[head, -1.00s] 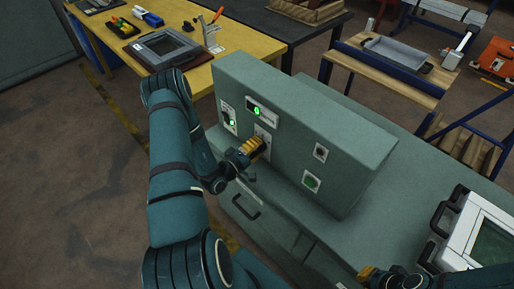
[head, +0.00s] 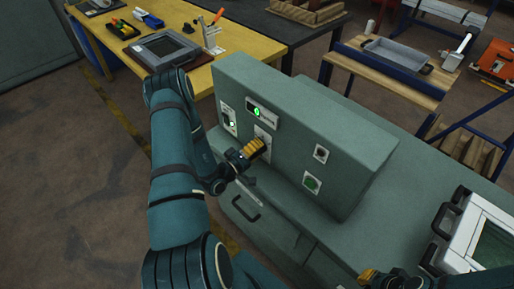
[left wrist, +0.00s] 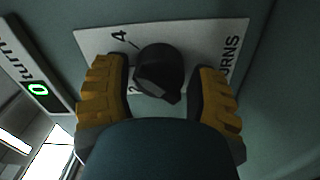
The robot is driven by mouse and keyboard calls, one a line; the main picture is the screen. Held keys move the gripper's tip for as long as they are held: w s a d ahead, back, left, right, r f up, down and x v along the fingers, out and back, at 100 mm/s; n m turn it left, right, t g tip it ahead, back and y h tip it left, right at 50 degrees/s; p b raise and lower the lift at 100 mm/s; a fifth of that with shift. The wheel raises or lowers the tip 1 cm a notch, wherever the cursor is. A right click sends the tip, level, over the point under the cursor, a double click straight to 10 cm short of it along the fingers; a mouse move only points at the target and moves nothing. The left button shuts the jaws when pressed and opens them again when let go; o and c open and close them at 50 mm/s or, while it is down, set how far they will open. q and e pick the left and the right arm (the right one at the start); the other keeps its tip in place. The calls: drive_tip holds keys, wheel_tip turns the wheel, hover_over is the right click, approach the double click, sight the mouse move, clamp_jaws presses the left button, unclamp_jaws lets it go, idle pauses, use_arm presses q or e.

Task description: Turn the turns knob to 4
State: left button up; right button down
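The turns knob is a black round knob (left wrist: 158,70) with a raised ridge, on a white plate (left wrist: 90,38) marked with a 4, a 2 and "TURNS" in the left wrist view. My left gripper (left wrist: 162,72) has its yellow-orange fingers apart, one on each side of the knob, with narrow gaps visible. In the head view my left gripper (head: 254,150) is at the front of the green-grey box (head: 300,140) and hides the knob. The display (left wrist: 38,89) reads a green 0. My right gripper (head: 368,275) shows only partly at the bottom edge.
Below is a drawer handle (head: 246,208). A white-framed case (head: 478,232) stands on the bench at right.

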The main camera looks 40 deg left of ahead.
use_arm(q)
drive_tip(key=shift+o, duration=0.8)
drive_tip(key=s+a, duration=0.1)
drive_tip(key=s, duration=1.1)
drive_tip(key=shift+f, duration=0.2)
